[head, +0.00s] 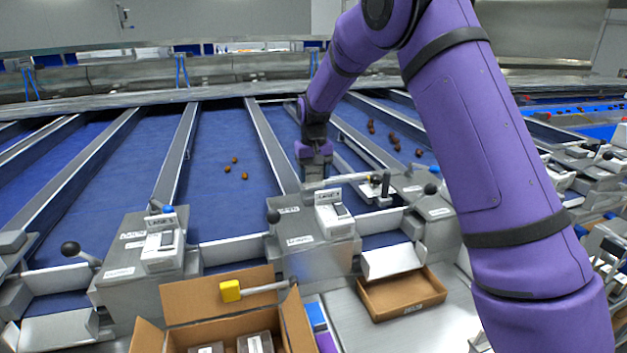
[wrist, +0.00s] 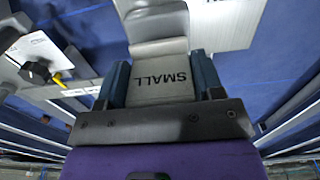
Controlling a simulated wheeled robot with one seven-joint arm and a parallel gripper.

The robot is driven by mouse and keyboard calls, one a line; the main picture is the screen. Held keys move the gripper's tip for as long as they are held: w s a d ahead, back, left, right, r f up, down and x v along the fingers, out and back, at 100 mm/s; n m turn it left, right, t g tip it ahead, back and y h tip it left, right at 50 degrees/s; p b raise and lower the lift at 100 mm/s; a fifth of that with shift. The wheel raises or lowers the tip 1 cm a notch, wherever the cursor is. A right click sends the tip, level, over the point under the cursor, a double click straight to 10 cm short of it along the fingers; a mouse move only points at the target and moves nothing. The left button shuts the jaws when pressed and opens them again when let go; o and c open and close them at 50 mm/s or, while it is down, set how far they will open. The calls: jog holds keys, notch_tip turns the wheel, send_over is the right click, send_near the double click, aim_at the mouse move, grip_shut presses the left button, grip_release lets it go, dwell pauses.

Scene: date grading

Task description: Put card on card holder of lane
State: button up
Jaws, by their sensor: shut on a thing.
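My gripper (wrist: 161,78) is shut on a grey card (wrist: 160,90) that reads SMALL, upside down in the wrist view, with a dark blue finger on each side. Beyond the card is a pale grey metal piece (wrist: 158,48); I cannot tell whether the card touches it or whether it is a card holder. In the head view my gripper (head: 314,157) hangs over the lane divider, just behind a grey lane unit (head: 305,235) with a white labelled box (head: 334,215).
Blue lanes (head: 110,175) run back between metal dividers, with several dates (head: 236,168) on them. An open cardboard box (head: 215,300) stands at the front, and a shallow carton (head: 402,295) sits to its right. Lever handles with black knobs (head: 70,248) stick up along the lane units.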

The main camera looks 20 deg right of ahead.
jog(key=shift+f, duration=0.95)
jog(key=shift+f, duration=0.15)
jog(key=o, duration=0.9)
